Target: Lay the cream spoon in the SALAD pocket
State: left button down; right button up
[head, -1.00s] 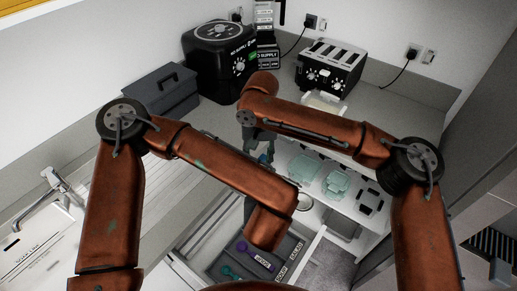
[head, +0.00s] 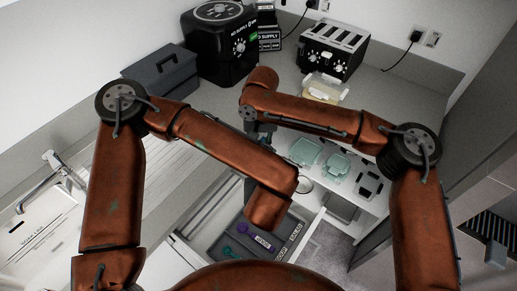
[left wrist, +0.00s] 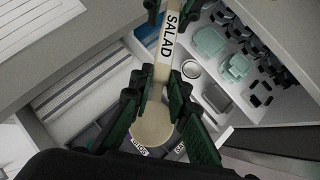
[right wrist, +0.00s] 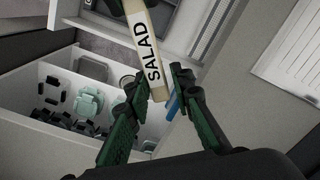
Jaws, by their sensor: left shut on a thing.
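The cream spoon (left wrist: 152,124) is held in my left gripper (left wrist: 157,103), bowl toward the drawer, its SALAD-labelled handle pointing away. My right gripper (right wrist: 161,82) has its fingers on either side of the handle's far end (right wrist: 147,52), with a gap visible on one side. In the head view the spoon is hidden behind my arms. The open grey drawer tray (head: 222,222) lies below, with label strips (head: 296,231) at its right; their words are too small to read surely. A purple spoon (head: 258,239) and a teal one (head: 230,253) lie in it.
White shelves with teal containers (head: 305,151) stand right of the drawer. A round container (left wrist: 192,69) is near its edge. The toaster (head: 334,48), black appliance (head: 219,42) and grey toolbox (head: 160,75) stand at the back. A blue item (right wrist: 172,107) sits by my right gripper.

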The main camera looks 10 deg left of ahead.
pick_arm(q)
jog(key=c, duration=2.1)
grip_release()
jog(key=shift+d, duration=0.3)
jog(key=o, duration=0.3)
jog(key=shift+a, duration=0.1)
jog(key=shift+o, duration=0.2)
jog(key=shift+r, duration=0.1)
